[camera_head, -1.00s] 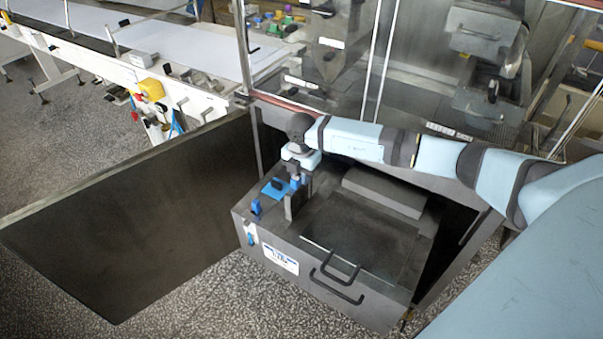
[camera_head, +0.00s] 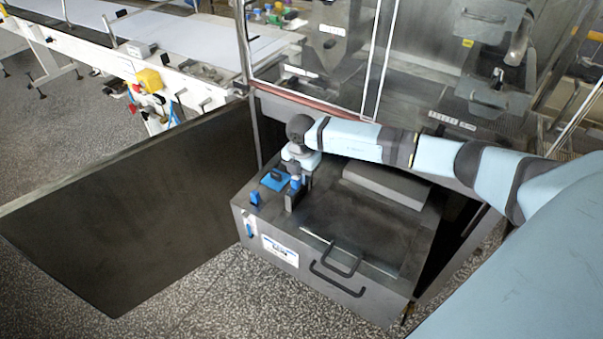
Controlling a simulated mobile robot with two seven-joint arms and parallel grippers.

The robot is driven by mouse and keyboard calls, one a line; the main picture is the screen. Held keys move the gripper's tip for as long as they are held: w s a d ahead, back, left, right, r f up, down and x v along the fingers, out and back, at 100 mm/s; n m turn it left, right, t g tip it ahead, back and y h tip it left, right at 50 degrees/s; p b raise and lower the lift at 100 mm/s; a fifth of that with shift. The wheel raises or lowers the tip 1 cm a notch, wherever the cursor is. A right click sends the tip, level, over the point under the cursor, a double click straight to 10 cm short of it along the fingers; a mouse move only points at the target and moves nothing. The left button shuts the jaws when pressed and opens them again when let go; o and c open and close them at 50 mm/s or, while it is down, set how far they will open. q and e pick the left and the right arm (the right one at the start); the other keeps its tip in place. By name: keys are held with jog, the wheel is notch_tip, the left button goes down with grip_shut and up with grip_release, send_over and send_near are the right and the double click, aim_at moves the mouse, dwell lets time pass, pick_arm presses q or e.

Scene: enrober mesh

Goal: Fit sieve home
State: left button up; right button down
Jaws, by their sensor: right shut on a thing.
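My right gripper (camera_head: 295,182) points down over the left part of a grey pulled-out unit. It is shut on what looks like the sieve (camera_head: 290,201), a narrow dark upright plate just under the fingers. The plate's lower end meets the unit's top; whether it sits in a slot there is too small to tell. A blue flat piece with a black knob (camera_head: 274,179) lies just left of it. A small blue upright part (camera_head: 255,198) stands at the unit's left edge. My left gripper is not in view.
The unit has a dark lid (camera_head: 350,235) and black handles (camera_head: 337,280) at its front. A raised grey block (camera_head: 388,186) is behind the lid. A large open door panel (camera_head: 130,220) spreads left. Glass panes stand behind my arm; a white conveyor (camera_head: 200,45) is at back left.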

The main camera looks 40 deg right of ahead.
aim_at(301, 188)
jog(key=shift+f+b, duration=0.85)
jog(key=shift+f, duration=0.8)
jog(key=shift+f+b, duration=0.55)
jog(key=shift+f, duration=0.8)
jog(key=c, duration=0.9)
grip_release()
jog(key=shift+r, duration=0.1)
